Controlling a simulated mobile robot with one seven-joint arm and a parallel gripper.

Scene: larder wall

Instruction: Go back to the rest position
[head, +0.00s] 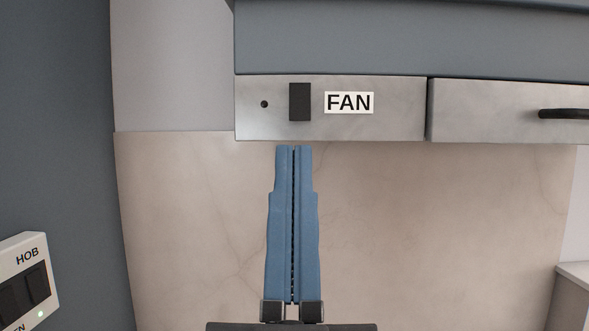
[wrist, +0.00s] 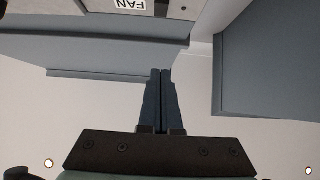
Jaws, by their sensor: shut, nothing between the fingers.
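My gripper (head: 294,148) is shut and empty, its two blue fingers pressed together and pointing up in the head view. Its tips show just below the lower edge of the grey panel (head: 395,120) marked FAN. A black switch (head: 300,102) sits on that panel, left of the FAN label (head: 349,102), with a small dark hole to its left. In the wrist view my gripper (wrist: 161,72) is also shut, with the FAN label (wrist: 130,4) upside down at the top edge. I cannot tell whether the tips touch anything.
A drawer front (head: 500,110) with a black handle (head: 565,114) is right of the fan panel. A white switch box (head: 28,256) marked HOB, with a lit green light, is at lower left on a dark blue-grey side panel (head: 60,130). A marbled wall (head: 440,230) lies behind.

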